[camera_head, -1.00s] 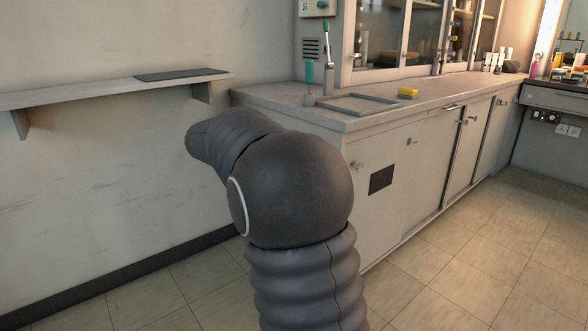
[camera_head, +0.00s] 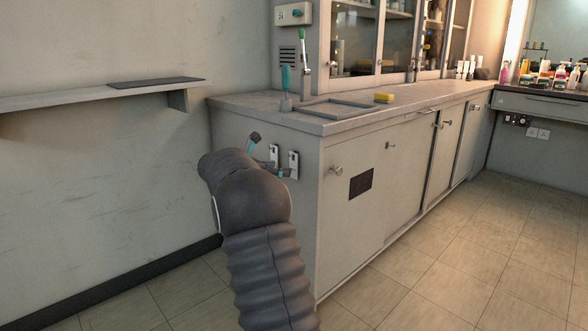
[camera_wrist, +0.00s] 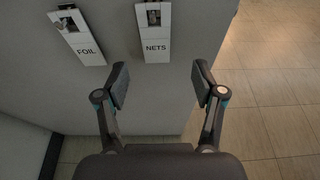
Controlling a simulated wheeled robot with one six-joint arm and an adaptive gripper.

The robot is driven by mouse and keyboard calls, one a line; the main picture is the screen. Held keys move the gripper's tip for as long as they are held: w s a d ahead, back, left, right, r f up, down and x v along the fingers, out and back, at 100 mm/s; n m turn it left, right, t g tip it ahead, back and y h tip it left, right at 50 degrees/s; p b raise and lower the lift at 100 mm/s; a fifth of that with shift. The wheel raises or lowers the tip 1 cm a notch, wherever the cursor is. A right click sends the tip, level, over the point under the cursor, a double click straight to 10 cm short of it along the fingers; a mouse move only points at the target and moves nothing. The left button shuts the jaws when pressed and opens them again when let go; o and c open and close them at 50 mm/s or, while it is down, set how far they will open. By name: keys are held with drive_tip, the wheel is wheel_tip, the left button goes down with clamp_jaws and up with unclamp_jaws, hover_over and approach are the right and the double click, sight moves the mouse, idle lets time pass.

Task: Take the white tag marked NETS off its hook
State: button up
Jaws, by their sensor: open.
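The white NETS tag (camera_wrist: 156,48) hangs from a hook on the cabinet's end panel, near the top middle of the wrist view. A second white tag marked FOIL (camera_wrist: 87,50) hangs to its left, tilted in the picture. My gripper (camera_wrist: 160,84) is open and empty, its two fingers spread below the NETS tag in the wrist view and apart from it. In the head view two white tags show on the end panel, the right one (camera_head: 293,165) clear and the other (camera_head: 274,155) beside my arm. Their lettering is too small to read there.
The cabinet's counter (camera_head: 235,104) carries a shallow grey tray (camera_head: 310,112) and a yellow sponge (camera_head: 384,98). A wall shelf (camera_head: 60,98) stands out at the left. The tiled floor (camera_head: 430,250) right of the cabinet is clear.

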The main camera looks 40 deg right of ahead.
sight(293, 168)
drive_tip(key=shift+w+b+x, duration=0.15)
drive_tip(key=shift+b+x, duration=0.05)
drive_tip(key=shift+x, duration=1.3)
drive_tip(key=shift+w+b+x, duration=0.15)
drive_tip(key=shift+x, duration=1.3)
drive_tip(key=shift+r, duration=0.1)
drive_tip(key=c, duration=0.8)
